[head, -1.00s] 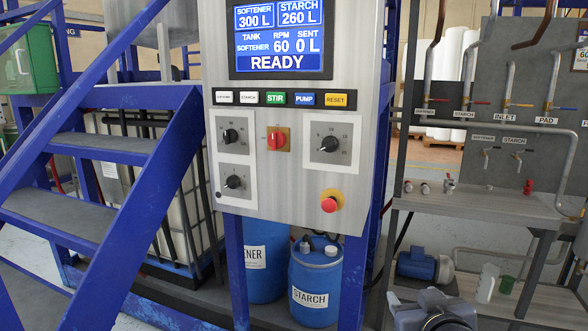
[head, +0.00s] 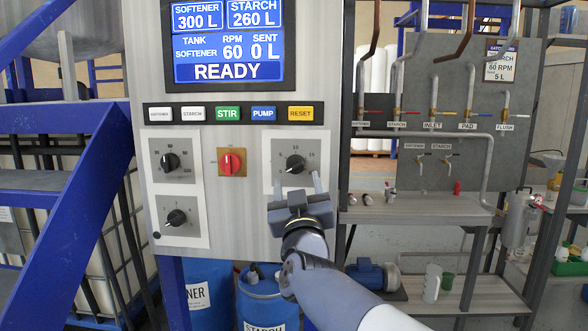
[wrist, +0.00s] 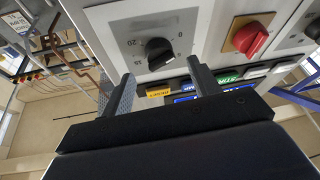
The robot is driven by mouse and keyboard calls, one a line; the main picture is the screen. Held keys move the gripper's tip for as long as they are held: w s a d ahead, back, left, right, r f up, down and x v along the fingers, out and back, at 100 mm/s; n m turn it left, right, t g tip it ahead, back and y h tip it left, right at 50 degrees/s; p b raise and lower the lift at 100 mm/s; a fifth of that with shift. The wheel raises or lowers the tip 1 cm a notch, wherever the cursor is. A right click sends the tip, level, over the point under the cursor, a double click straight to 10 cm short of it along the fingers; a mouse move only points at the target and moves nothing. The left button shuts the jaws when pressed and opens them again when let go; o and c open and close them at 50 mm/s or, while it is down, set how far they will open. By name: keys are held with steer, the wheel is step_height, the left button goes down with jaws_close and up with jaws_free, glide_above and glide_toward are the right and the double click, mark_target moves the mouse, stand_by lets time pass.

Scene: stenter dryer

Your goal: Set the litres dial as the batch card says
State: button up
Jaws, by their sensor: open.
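The dial with a black knob (head: 295,163), on a white plate at the right of the control panel, has a scale with 5, 10 and 15 legible. Its light pointer mark seems to lie toward the lower left; the exact setting is too small to read. The same knob shows in the wrist view (wrist: 159,52). The batch card (head: 500,62) hangs on the back board and reads 60 RPM, 5 L; its top line is blurred. My gripper (head: 296,186) is open and empty, its fingers spread just below and in front of the knob, apparently not touching it.
A red switch (head: 231,161) and two smaller dials sit left of the knob. A button row (head: 228,113) runs above. Blue stairs (head: 60,200) stand left, a pipe rack (head: 440,125) right.

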mark_target(295, 169)
steer(key=shift+p+x, duration=0.4)
steer(key=shift+x, duration=1.9)
steer(key=c, duration=0.9)
